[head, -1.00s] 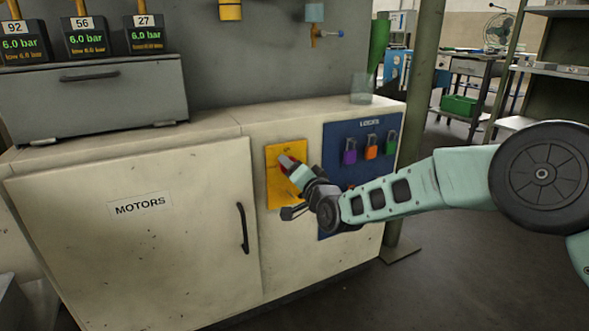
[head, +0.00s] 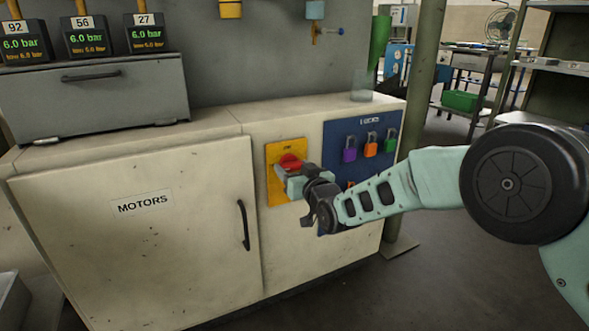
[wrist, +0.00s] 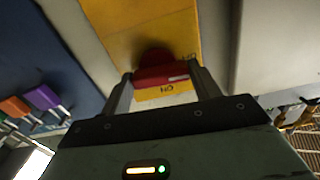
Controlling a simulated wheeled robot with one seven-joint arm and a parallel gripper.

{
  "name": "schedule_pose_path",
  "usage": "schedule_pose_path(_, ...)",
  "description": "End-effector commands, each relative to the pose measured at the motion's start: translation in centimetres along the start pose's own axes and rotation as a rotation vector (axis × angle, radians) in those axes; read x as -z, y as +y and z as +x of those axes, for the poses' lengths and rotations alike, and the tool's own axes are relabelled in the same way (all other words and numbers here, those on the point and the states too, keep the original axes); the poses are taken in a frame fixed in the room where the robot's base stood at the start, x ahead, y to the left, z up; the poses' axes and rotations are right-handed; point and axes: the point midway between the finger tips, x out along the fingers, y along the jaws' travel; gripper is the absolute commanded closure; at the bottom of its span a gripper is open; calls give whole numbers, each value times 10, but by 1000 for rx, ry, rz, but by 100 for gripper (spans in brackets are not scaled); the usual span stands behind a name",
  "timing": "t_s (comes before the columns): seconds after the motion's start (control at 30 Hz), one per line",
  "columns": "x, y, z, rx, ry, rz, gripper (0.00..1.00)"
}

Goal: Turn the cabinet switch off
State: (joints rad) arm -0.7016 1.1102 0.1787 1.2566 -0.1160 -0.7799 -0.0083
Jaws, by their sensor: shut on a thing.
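The red switch handle (head: 290,161) sits on a yellow plate (head: 272,190) on the cabinet's front, left of the blue lock board. My gripper (wrist: 165,77) is shut on the red handle (wrist: 160,75), with one finger on each side of it in the wrist view. A white mark shows near the handle's right end there. The word ON shows upside down on the yellow plate, just below the handle in that view. In the head view my gripper comes in from the lower right and hides the plate's lower right part. The handle's exact angle is hard to tell.
The blue board (head: 335,135) holds purple (head: 349,154), orange (head: 370,149) and green (head: 390,143) padlocks close to my wrist. The MOTORS door (head: 140,240), with a black handle (head: 243,226), is shut at left. A clear cup (head: 361,89) stands on the cabinet top.

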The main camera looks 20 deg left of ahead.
Motion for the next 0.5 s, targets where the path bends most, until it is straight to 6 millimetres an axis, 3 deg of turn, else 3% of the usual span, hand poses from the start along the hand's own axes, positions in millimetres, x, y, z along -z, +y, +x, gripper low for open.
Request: schedule_pose_path(0.5,-1,1,0,-1,-1,-87,61)
